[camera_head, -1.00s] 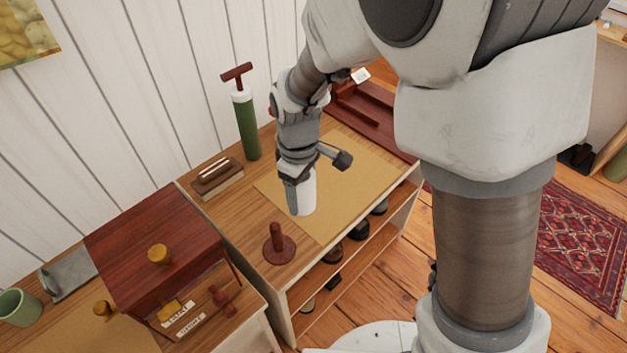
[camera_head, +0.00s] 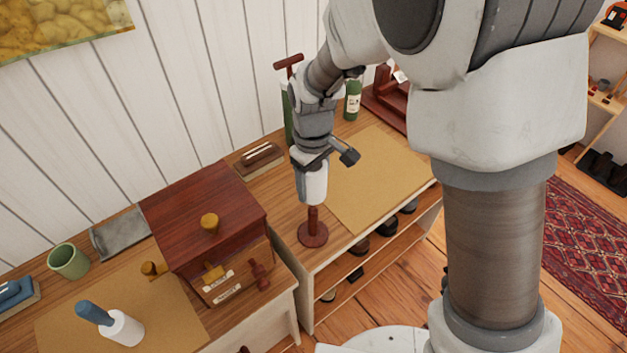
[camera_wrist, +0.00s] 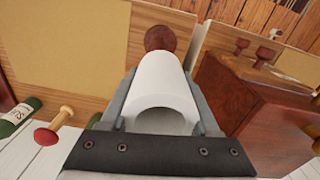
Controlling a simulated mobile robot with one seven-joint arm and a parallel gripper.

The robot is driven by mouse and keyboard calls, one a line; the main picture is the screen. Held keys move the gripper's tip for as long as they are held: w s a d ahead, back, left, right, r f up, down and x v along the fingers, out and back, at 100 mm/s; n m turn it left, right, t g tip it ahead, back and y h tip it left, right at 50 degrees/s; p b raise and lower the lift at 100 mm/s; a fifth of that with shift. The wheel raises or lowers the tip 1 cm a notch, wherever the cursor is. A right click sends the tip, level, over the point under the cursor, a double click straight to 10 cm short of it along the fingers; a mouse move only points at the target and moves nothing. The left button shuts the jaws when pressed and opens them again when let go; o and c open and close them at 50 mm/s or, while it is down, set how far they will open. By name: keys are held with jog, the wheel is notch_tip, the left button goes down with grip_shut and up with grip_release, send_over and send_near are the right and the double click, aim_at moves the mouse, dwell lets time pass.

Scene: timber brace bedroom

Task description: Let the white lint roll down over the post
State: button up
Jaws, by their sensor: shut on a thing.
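My gripper (camera_head: 312,180) is shut on the white lint roll (camera_head: 316,188) and holds it upright, or nearly so. The dark red post (camera_head: 313,218) stands on its round base (camera_head: 313,236) directly below the roll. The post's top meets the roll's lower edge in the head view; I cannot tell whether its tip is inside the roll. In the wrist view the hollow roll (camera_wrist: 165,85) lies between both fingers, and the post's base (camera_wrist: 160,38) shows past its far end. The post itself is hidden there.
A dark red drawer cabinet (camera_head: 200,215) stands left of the post. A brush (camera_head: 258,158) lies behind it. A tan mat (camera_head: 385,180) to the right is clear. A blue-handled white roller (camera_head: 115,323) lies on the left mat. A green bottle (camera_head: 353,100) stands at the back.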

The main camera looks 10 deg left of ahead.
aim_at(313, 222)
jog(key=shift+f+b, duration=5.4)
jog(key=shift+f, duration=2.25)
jog(key=o, duration=1.5)
jog(key=shift+c, duration=0.2)
jog(key=shift+r, duration=0.1)
notch_tip(313, 222, up, 17)
jog(key=p, duration=0.2)
jog(key=shift+p, duration=0.35)
jog(key=shift+r, duration=0.1)
